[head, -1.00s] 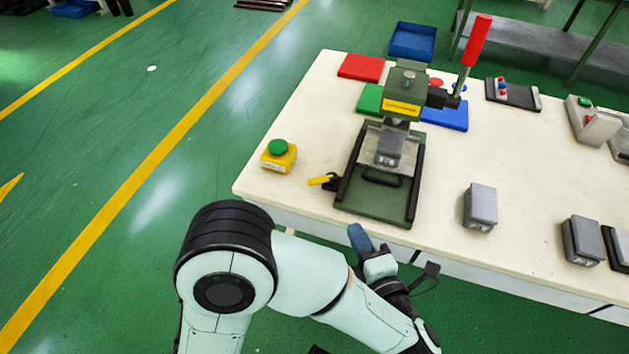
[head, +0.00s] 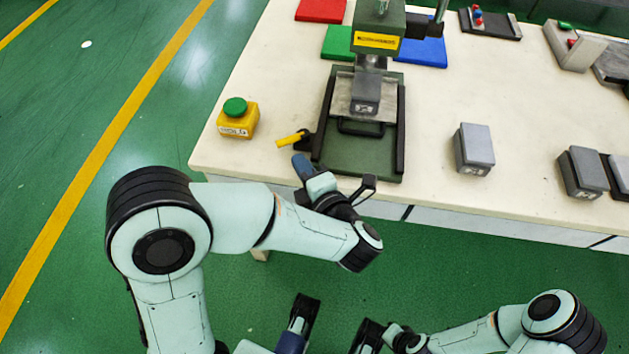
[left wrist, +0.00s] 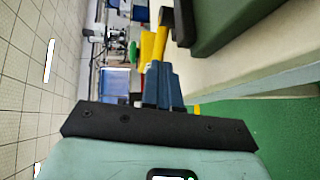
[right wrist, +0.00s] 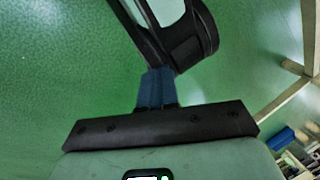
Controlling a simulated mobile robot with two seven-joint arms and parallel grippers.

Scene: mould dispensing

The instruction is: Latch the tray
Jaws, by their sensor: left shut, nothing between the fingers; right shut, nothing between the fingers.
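The tray (head: 362,98) is a grey metal plate with a dark handle at its front. It sits in the green press base (head: 362,158) between two black rails, with a grey block (head: 366,95) on it. The latch (head: 289,139) is a yellow lever on a black pivot at the base's left side, pointing left. My left gripper (head: 302,166) is shut and empty, just in front of the lever at the table's edge. Its blue fingertips (left wrist: 163,84) point towards the lever (left wrist: 167,18) in the left wrist view. My right gripper (right wrist: 157,88) is shut and empty, over the green floor.
A yellow box (head: 238,124) with a green button stands left of the latch. The press head (head: 378,30) rises behind the tray. Grey blocks (head: 474,149) stand on the right. Red (head: 320,9), green and blue pads lie at the back. The table between press and blocks is clear.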

